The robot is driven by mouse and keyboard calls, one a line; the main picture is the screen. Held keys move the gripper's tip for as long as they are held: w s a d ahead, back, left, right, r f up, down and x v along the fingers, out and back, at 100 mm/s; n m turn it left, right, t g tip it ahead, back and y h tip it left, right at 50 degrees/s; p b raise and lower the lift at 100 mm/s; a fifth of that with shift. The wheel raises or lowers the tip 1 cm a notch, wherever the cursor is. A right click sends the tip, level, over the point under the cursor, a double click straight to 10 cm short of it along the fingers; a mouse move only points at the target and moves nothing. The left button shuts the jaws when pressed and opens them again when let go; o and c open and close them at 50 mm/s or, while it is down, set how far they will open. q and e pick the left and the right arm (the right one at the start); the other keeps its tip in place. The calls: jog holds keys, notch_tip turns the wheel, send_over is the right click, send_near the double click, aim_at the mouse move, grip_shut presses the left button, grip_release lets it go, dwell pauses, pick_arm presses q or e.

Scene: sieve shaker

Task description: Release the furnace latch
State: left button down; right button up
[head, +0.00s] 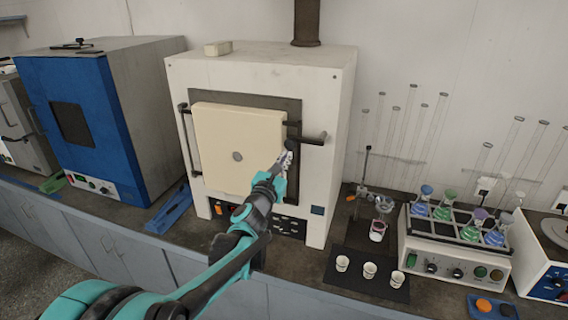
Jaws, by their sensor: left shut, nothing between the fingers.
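The furnace (328,125) is a white box on the bench with a cream square door (235,135) on its front. The door sits against the dark frame, and a round grey spot is at its middle. A dark latch handle (312,139) sticks out at the door's right side. My left gripper (289,147) is shut and empty, just below and left of the latch handle's end. I cannot tell whether it touches the latch. My right gripper is not in view.
A blue-fronted oven (75,125) stands left of the furnace. A blue tool (170,207) lies between them. To the right are small white cups (370,270) on a dark mat, a flask rack unit (450,245) and glass tubes on the wall.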

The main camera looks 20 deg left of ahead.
pick_arm(q)
jog(key=shift+r, duration=0.1)
jog(key=shift+s+a+r+m, duration=0.1)
jog(key=shift+a+r+m, duration=0.1)
jog(key=shift+m, duration=0.2)
jog(key=shift+r+p, duration=0.15)
jog(key=shift+p, duration=0.2)
jog(key=shift+a+r+m+p, duration=0.1)
jog(key=shift+r+m+p, duration=0.6)
jog(key=shift+m, duration=0.4)
jog(key=d+r+m+g+p, duration=0.1)
jog(key=d+r+m+p, duration=0.3)
jog(key=m, duration=0.4)
jog(key=d+r+m+h+p, duration=0.1)
jog(key=d+r+m+p, duration=0.2)
jog(key=m, duration=0.6)
jog(key=shift+d+r+g+p, duration=0.4)
jog(key=shift+r+p, duration=0.7)
jog(key=shift+r, duration=0.55)
jog(key=shift+s+d, duration=0.1)
